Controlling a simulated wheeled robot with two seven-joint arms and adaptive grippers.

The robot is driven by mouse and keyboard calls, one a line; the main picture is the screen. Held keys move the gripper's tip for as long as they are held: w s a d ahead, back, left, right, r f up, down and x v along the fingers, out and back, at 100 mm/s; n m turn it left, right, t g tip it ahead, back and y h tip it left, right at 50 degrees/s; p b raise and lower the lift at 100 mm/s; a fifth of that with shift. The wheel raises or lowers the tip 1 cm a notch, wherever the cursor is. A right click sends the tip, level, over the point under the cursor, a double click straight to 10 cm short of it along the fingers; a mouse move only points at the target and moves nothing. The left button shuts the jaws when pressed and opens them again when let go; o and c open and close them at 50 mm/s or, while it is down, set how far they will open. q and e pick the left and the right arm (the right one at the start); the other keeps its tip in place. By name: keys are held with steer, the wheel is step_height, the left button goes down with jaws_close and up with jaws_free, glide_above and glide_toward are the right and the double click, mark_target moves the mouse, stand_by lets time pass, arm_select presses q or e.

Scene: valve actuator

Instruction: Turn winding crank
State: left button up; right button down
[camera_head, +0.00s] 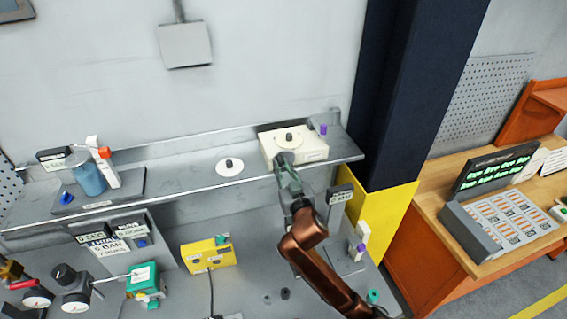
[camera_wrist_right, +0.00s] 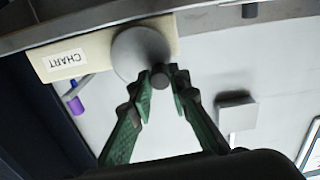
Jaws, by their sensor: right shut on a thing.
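The cream chart box (camera_head: 312,148) stands on the shelf and carries a dark knob (camera_head: 289,137) on its top. In the right wrist view the box's label reads CHART (camera_wrist_right: 64,59). A grey disc (camera_wrist_right: 138,47) sits on the box, and a small dark round crank handle (camera_wrist_right: 159,80) stands out near its edge. My right gripper (camera_head: 284,162) reaches up to the front of the box. In the wrist view its green fingers (camera_wrist_right: 161,84) are closed around the crank handle. My left gripper is not in view.
A white disc with a dark knob (camera_head: 229,166) lies left of the box on the shelf. A purple piece (camera_head: 323,129) is at the box's right end. A blue cylinder (camera_head: 88,177) stands far left. A yellow device (camera_head: 208,254) and a green device (camera_head: 144,279) sit below the shelf.

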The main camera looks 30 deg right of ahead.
steer(key=c, duration=1.8)
jaws_free()
steer(key=shift+w, duration=0.1)
steer(key=shift+c, duration=0.2)
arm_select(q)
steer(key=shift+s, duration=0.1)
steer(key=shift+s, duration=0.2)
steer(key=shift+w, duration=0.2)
arm_select(e)
steer(key=v, duration=1.2)
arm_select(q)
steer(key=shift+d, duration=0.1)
arm_select(e)
steer(key=shift+d+f, duration=0.1)
